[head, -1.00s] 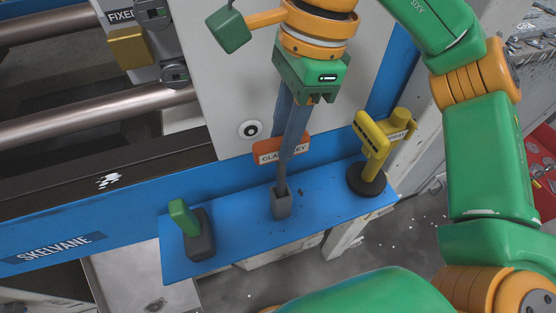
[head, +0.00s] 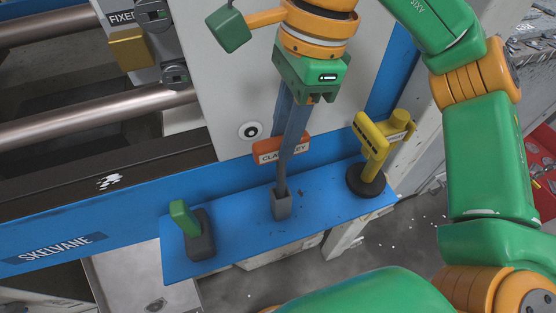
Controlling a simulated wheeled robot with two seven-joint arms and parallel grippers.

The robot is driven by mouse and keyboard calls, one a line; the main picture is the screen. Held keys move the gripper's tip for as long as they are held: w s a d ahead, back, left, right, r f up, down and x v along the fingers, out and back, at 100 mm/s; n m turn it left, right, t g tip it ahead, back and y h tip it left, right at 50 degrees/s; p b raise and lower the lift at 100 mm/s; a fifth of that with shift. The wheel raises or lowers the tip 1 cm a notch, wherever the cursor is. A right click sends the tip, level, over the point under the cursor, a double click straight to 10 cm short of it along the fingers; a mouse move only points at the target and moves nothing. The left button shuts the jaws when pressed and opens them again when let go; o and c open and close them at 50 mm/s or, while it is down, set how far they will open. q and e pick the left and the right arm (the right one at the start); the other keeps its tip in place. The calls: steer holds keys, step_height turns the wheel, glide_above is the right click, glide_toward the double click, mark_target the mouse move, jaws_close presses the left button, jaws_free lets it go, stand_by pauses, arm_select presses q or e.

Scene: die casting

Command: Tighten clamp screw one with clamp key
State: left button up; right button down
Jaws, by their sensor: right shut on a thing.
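My right gripper (head: 290,148) points down from the top of the head view. Its long fingers are shut on the clamp key, at the orange handle with the label (head: 268,149). The key's dark shaft (head: 281,186) runs down, and its lower end is hidden in a grey square holder (head: 282,205) on the blue shelf. Two dark round fittings, an upper one (head: 153,14) and a lower one (head: 175,74), sit on the machine at the upper left near the word FIXED. I cannot tell which is clamp screw one. My left gripper is out of view.
The blue shelf (head: 235,236) also bears a yellow tool (head: 372,143) on a black round base at the right and a green-handled tool (head: 183,216) in a dark holder at the left. A gold block (head: 131,48) and steel bars (head: 90,118) are at the upper left.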

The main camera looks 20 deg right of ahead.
arm_select(q)
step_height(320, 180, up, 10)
steer(key=p, duration=0.9)
steer(key=shift+p, duration=0.3)
arm_select(e)
step_height(320, 180, up, 11)
steer(key=shift+f, duration=0.15)
